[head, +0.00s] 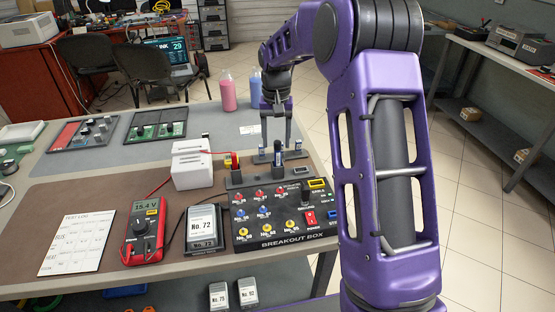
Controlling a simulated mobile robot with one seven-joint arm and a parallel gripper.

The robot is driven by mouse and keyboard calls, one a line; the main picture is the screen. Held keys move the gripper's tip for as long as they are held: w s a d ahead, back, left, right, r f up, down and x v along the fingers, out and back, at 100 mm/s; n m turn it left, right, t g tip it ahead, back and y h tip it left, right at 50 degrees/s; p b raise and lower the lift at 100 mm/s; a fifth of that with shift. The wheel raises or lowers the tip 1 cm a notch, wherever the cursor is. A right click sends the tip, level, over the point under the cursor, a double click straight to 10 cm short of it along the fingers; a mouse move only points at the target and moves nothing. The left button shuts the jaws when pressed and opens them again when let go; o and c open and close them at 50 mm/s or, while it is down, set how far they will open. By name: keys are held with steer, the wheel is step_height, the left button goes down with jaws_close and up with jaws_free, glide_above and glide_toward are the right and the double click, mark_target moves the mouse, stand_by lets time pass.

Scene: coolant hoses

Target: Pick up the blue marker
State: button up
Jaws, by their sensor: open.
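My gripper (276,140) points down over the far right part of the table, its two fingers apart. It is above or beside a small dark rack (285,160) that holds a few short upright marker-like pieces. One piece (270,155) low in the rack looks bluish, but it is too small to tell for sure that it is the blue marker. Another upright piece (298,146) stands to its right. I cannot tell whether the fingers touch any piece. Nothing is seen held between them.
The black breakout box (285,243) lies in front of the rack. A white box (192,166), red multimeter (145,235), No. 72 box (205,230) and paper sheet (76,243) lie left. Pink (228,92) and blue (255,88) bottles stand behind. My purple arm hides the right side.

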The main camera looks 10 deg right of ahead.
mark_target(277, 151)
step_height(277, 151, down, 4)
steer(key=shift+d+f+b, duration=0.15)
steer(key=shift+b, duration=0.15)
jaws_close()
